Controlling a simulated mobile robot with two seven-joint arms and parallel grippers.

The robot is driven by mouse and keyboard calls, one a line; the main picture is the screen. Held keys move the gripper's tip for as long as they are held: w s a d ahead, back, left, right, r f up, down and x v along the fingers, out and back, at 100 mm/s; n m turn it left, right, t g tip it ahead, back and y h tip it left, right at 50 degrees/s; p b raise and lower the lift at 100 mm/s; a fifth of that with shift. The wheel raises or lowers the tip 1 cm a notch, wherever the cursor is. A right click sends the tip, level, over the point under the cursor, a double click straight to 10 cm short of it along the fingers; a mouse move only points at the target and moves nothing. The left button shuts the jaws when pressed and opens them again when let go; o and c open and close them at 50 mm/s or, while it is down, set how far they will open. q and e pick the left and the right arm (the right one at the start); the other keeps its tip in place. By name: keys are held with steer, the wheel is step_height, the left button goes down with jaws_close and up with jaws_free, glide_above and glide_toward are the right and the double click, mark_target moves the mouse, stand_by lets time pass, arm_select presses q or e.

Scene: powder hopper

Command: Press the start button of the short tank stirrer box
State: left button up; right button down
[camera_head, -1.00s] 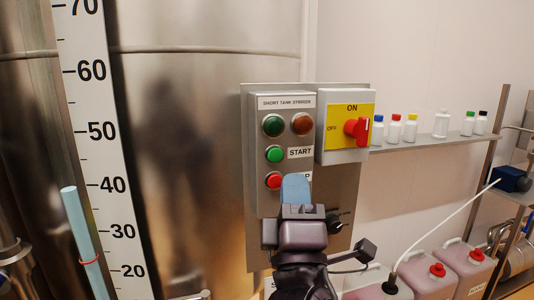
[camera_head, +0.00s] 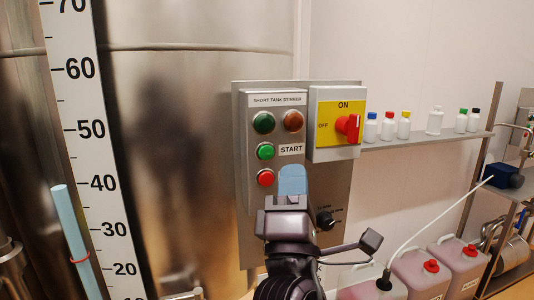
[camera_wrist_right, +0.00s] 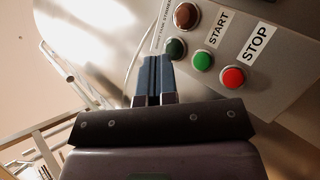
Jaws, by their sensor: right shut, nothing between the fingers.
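The short tank stirrer box (camera_head: 272,211) is a grey panel mounted at the tank. Its green start button (camera_head: 265,152) sits beside the START label, with a red stop button (camera_head: 265,177) below it. In the right wrist view the start button (camera_wrist_right: 202,61) is to the right of the fingers. My right gripper (camera_head: 293,179) is shut and empty, its blue fingers in front of the box, right of the stop button and covering its label. My left gripper is not in view.
A red rotary switch (camera_head: 347,125) on a yellow plate stands right of the buttons. A black knob (camera_head: 326,217) is below it. A shelf (camera_head: 420,139) with several small bottles and pink canisters (camera_head: 417,275) are to the right.

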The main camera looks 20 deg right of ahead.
steer(key=shift+w+a+b, duration=0.1)
steer(key=shift+w+b, duration=0.4)
steer(key=shift+w, duration=3.3)
steer(key=shift+w, duration=0.1)
steer(key=shift+w, duration=0.35)
steer(key=shift+w+b, duration=0.3)
steer(key=shift+w, duration=0.05)
steer(key=shift+s, duration=0.8)
steer(key=shift+s+p, duration=0.45)
steer(key=shift+s, duration=2.05)
